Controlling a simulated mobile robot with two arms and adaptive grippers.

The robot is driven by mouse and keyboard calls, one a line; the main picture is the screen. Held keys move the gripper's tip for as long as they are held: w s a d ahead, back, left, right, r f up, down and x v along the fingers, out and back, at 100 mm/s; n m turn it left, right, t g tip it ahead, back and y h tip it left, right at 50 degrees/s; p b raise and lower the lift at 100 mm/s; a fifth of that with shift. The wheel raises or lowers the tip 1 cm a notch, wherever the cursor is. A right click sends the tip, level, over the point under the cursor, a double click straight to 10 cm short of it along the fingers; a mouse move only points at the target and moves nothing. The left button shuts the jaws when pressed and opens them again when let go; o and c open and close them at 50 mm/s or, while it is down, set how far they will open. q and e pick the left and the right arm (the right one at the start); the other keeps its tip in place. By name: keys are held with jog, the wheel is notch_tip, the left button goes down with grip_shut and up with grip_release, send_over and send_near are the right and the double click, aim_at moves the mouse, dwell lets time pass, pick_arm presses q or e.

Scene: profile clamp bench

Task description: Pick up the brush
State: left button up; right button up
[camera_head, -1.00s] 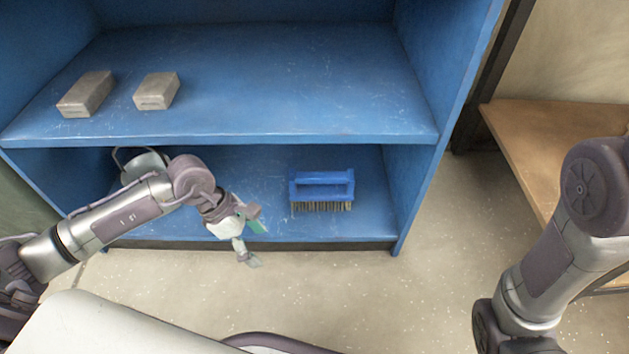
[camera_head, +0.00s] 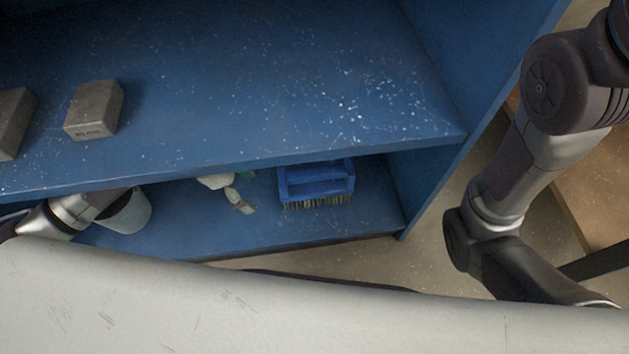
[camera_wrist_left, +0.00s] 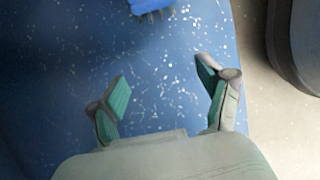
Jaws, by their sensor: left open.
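The blue brush (camera_head: 316,183) with brown bristles sits on the lower blue shelf, bristles down, handle on top. Its edge shows at the top of the left wrist view (camera_wrist_left: 150,5). My left gripper (camera_head: 243,192) is inside the lower shelf space, left of the brush and apart from it.
The upper blue shelf (camera_head: 270,90) overhangs the brush, with two grey blocks (camera_head: 94,110) (camera_head: 12,122) on it. The blue side wall (camera_head: 490,70) closes the right. Shelf floor beside the brush is clear.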

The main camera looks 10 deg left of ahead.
aim_at(284, 192)
pick_arm(q)
jog(key=d, duration=0.3)
jog(key=shift+w+d, duration=0.15)
jog(key=shift+d, duration=0.1)
jog(key=d, duration=0.4)
jog(key=shift+w, duration=0.2)
jog(key=shift+d+f+b, duration=0.2)
jog(key=shift+f+b, duration=0.4)
jog(key=shift+f, duration=0.05)
jog(key=shift+c, duration=0.3)
jog(key=c, duration=1.3)
jog(key=shift+c, duration=0.4)
jog(key=shift+r, duration=0.25)
